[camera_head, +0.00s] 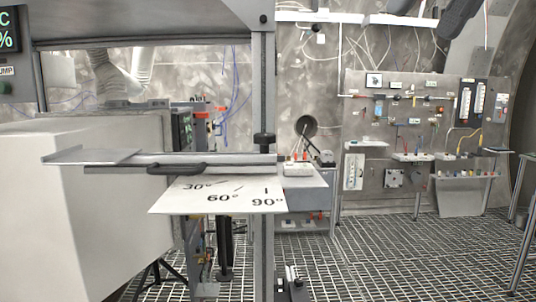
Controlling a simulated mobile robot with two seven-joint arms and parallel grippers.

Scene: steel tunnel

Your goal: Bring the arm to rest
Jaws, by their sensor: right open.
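My right gripper (293,272) seems to be the small black and silver part low in the middle of the head view, just right of the grey upright post. It is small and cut by the bottom edge. It is open, and I see nothing between its fingers. Most of the right arm is out of view. My left gripper and left arm are not in view.
A white box-shaped enclosure (110,215) fills the left. A grey post (263,90) and a white plate with angle marks (180,203) stand close by. An instrument panel (395,125) stands at the right. The grated floor (400,260) is open at right.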

